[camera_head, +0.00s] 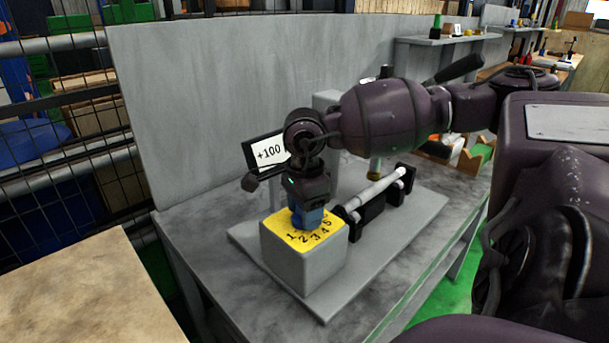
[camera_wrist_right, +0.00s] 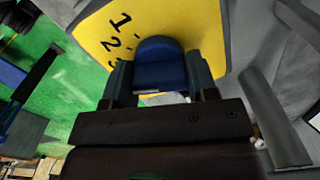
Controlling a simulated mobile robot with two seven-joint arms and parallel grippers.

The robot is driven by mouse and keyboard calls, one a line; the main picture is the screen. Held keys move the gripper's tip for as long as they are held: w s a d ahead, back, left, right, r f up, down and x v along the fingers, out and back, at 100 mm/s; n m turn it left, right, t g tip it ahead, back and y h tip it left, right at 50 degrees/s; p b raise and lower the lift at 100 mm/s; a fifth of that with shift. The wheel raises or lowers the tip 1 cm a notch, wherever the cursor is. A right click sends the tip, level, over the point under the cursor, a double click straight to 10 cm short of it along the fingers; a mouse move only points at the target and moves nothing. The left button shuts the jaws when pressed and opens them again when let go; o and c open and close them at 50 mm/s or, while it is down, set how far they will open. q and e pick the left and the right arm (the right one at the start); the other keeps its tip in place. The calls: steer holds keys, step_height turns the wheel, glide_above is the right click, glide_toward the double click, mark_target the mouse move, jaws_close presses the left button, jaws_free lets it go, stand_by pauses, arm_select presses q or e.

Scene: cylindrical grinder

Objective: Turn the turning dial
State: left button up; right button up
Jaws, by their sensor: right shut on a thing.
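The turning dial (camera_wrist_right: 158,68) is a blue knob on a yellow plate (camera_head: 327,231) with black numbers, on top of a grey block (camera_head: 290,259). My right gripper (camera_head: 307,214) comes down on the dial from above and is shut on it. In the right wrist view the two fingers of the gripper (camera_wrist_right: 159,88) stand on either side of the blue knob. The numbers 1 to 5 show in the head view; the gripper hides part of the plate and most of the knob. My left gripper is not in view.
A white cylindrical bar (camera_head: 376,190) sits in black holders to the right on the grey base plate (camera_head: 418,221). A tall grey panel (camera_head: 220,75) stands behind the bench.

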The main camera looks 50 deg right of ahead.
steer(key=o, duration=0.9)
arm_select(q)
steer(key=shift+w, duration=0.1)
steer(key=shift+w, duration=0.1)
arm_select(e)
steer(key=shift+r, duration=0.3)
step_height(320, 180, up, 10)
steer(key=shift+f+p, duration=0.1)
steer(key=shift+p, duration=0.5)
steer(key=shift+r, duration=0.25)
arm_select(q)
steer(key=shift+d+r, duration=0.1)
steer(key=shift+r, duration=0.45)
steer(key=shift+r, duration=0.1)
